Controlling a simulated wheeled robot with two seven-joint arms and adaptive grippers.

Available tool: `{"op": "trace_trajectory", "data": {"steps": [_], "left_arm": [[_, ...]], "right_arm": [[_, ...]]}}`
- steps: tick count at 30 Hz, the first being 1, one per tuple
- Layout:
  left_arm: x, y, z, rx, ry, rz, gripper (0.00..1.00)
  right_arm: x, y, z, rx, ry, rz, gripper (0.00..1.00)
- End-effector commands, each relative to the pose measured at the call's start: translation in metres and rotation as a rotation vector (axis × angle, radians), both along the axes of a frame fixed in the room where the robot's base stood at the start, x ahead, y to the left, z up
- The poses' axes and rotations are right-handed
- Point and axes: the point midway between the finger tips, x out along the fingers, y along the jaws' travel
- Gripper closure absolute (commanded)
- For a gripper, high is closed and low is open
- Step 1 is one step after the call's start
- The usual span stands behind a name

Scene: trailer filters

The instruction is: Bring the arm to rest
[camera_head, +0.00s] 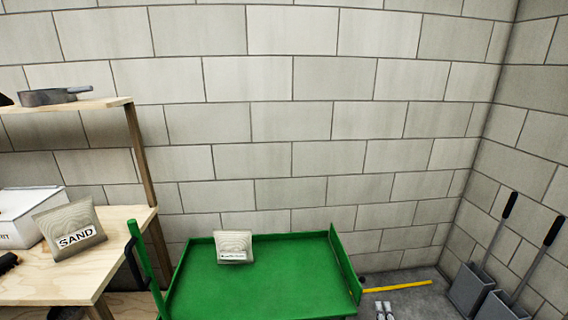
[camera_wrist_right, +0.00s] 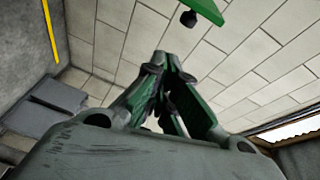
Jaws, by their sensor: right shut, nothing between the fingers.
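My right gripper (camera_head: 385,309) shows at the bottom edge of the head view, to the right of the green trailer and apart from it. In the right wrist view the fingers of my right gripper (camera_wrist_right: 168,68) are closed together, with nothing held between them. Most of my right arm is outside the head view. My left gripper is in neither view.
The green trailer (camera_head: 250,284) holds a small pale filter-like packet (camera_head: 233,247). A wooden bench (camera_head: 62,271) at left carries a SAND bag (camera_head: 69,230) and a white box (camera_head: 25,214). Grey long-handled dustpans (camera_head: 472,288) stand at right. A yellow strip (camera_head: 397,287) lies on the floor.

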Motion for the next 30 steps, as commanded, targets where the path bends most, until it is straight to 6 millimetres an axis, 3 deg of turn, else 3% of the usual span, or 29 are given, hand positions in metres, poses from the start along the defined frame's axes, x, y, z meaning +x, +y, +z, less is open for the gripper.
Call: {"op": "trace_trajectory", "data": {"steps": [9,15,30], "left_arm": [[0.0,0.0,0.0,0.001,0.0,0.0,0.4],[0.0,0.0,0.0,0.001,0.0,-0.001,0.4],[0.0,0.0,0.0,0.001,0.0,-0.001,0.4]], "right_arm": [[-0.002,0.031,-0.048,-0.225,0.265,0.181,1.0],[-0.009,0.05,-0.068,-0.371,0.406,0.317,1.0],[-0.041,0.096,-0.094,-0.731,0.69,0.691,1.0]]}}
